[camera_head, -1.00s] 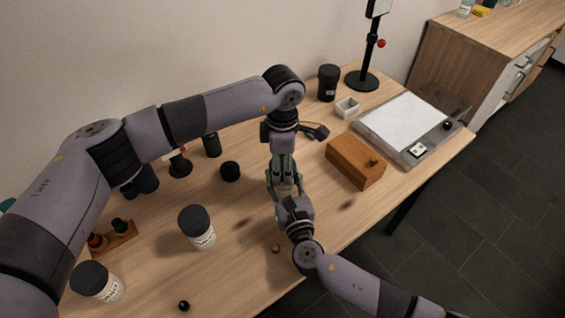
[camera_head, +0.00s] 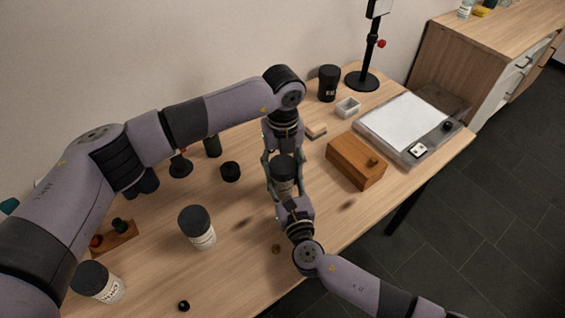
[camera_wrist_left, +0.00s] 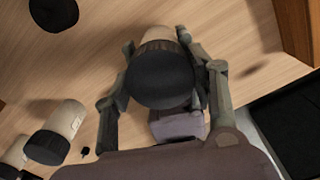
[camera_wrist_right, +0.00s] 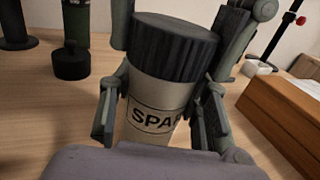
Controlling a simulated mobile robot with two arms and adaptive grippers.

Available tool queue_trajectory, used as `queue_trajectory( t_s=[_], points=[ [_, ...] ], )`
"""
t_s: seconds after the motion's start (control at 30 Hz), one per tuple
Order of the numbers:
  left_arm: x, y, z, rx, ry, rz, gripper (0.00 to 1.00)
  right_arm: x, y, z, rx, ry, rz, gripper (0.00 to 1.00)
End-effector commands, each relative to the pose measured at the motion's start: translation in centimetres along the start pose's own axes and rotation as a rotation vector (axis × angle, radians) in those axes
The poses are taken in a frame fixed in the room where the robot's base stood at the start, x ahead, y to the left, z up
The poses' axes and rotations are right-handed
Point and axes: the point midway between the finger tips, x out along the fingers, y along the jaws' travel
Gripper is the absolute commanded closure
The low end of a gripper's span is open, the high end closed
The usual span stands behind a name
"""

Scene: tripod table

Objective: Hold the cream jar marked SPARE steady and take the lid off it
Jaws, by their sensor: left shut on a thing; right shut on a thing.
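The cream jar (camera_wrist_right: 155,95), with a label reading "SPA" and cut off by a finger, stands upright in the right wrist view. Its ribbed black lid (camera_wrist_right: 175,48) sits on top, with no clear gap below. My right gripper (camera_wrist_right: 157,118) is shut on the jar's body, one finger on each side. My left gripper (camera_head: 283,172) reaches down from above and is shut on the lid, which also shows between its fingers in the left wrist view (camera_wrist_left: 160,75). In the head view the jar is mostly hidden by both grippers.
Two similar black-lidded jars stand left, one near the middle (camera_head: 198,228) and one at the front (camera_head: 98,283). A black round piece (camera_head: 230,171) lies behind. A wooden box (camera_head: 356,161) and a grey tray (camera_head: 440,138) are at the right. Small knobs lie in front.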

Motion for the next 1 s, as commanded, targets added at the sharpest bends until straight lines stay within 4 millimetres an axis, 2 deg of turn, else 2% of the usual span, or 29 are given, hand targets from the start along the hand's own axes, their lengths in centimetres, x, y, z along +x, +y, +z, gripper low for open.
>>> queue_trajectory(
  t_s=[0.6, 1.0],
  points=[
    [0.0, 0.0, 0.0, 0.006, 0.0, -0.001, 0.81, 0.0, 0.0, 0.0, 0.0, 0.001, 0.0, 1.0],
    [-1.2, 0.0, 0.0, 0.006, -0.001, -0.001, 0.81, 0.0, 0.0, 0.0, 0.0, 0.001, 0.0, 1.0]
  ],
)
